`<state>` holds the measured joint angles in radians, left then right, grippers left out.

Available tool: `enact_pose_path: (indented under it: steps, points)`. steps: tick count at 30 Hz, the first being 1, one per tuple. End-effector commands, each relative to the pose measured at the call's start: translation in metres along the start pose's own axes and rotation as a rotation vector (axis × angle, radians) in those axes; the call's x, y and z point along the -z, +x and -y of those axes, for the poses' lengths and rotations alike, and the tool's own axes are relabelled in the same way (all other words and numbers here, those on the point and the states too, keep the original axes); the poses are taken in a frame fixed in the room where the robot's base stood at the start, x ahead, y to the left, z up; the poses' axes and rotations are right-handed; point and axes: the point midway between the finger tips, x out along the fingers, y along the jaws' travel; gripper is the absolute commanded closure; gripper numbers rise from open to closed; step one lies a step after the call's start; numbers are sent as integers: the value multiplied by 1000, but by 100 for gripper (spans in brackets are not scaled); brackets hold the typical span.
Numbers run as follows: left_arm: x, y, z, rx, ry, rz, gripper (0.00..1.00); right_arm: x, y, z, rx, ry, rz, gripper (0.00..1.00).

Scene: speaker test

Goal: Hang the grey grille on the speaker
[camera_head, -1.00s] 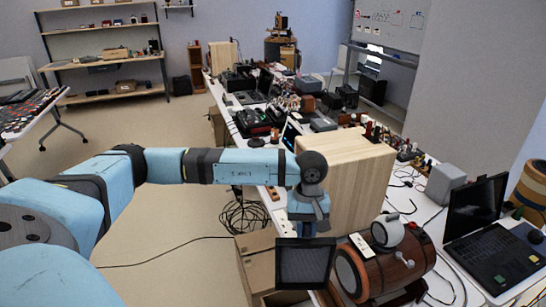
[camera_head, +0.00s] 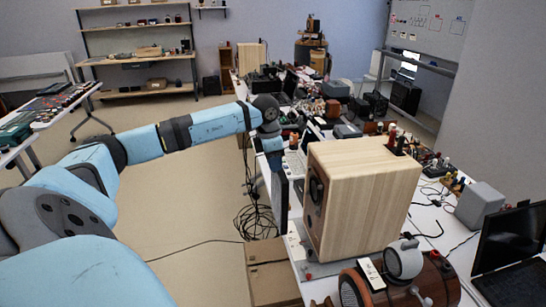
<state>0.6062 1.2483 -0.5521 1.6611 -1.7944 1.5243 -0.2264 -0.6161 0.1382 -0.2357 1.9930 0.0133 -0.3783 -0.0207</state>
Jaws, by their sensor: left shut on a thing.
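The speaker (camera_head: 370,195) is a pale wooden box standing on the white table. Its front faces left and shows a dark round driver (camera_head: 316,190). My left gripper (camera_head: 275,162) points down, left of the speaker front, and is shut on the grey grille (camera_head: 280,200). The grille hangs upright below the gripper and is seen almost edge-on as a dark thin panel. A gap shows between the grille and the speaker front. The fingertips are small and partly hidden. My right gripper is not in view.
A brown wooden barrel-shaped device (camera_head: 435,285) with a white round part lies in front of the speaker. A laptop (camera_head: 510,250) and a grey box (camera_head: 479,204) stand at right. Many small items crowd the table behind. A cardboard box (camera_head: 270,270) and cables are on the floor.

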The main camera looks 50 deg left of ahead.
Motion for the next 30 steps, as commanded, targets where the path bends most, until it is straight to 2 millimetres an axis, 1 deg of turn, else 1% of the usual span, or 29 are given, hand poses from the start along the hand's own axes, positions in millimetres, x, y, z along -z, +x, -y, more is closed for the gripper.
enact_pose_path:
  steps: [3,30]
  points:
    - [-11,0,1,2,2,3,100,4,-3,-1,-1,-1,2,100]
    - [-82,12,2,2,3,2,100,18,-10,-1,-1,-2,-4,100]
